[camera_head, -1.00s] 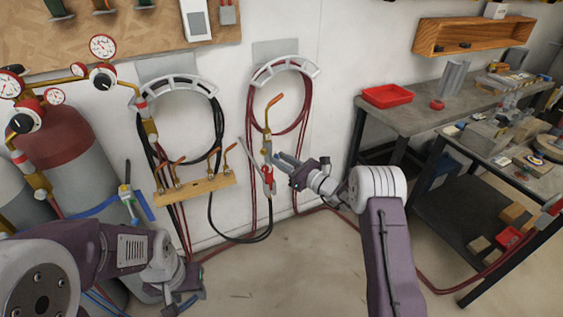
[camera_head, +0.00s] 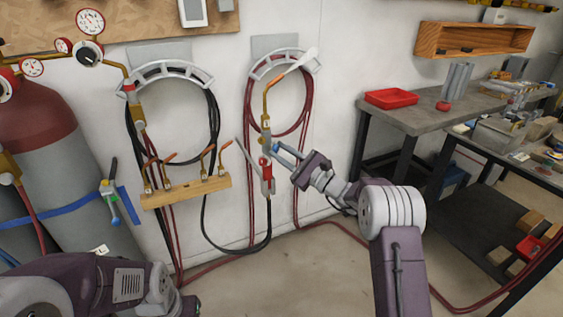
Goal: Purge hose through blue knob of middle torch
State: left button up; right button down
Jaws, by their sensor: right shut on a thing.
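The torch (camera_head: 266,131) is brass with a bent copper tip and stands upright in front of the right-hand hose hanger. Its lower part is held in a red clamp (camera_head: 267,176). A whitish plume (camera_head: 300,61) comes off the tip towards the upper right. My right gripper (camera_head: 276,149) reaches in from the right with its fingertips at the torch body, just above the red clamp. It is shut on the blue knob, which is small and mostly hidden by the fingers. My left arm shows at the lower left, but its gripper is out of the picture.
A wooden rack (camera_head: 186,191) with several torches is on the wall to the left. Red hoses (camera_head: 306,118) hang behind the torch. A workbench (camera_head: 430,118) with a red tray (camera_head: 391,97) is at the right.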

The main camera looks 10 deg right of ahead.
dwell(0.3)
jog(key=c, duration=1.2)
grip_release()
jog(key=v, duration=0.9)
jog(key=shift+f, duration=0.1)
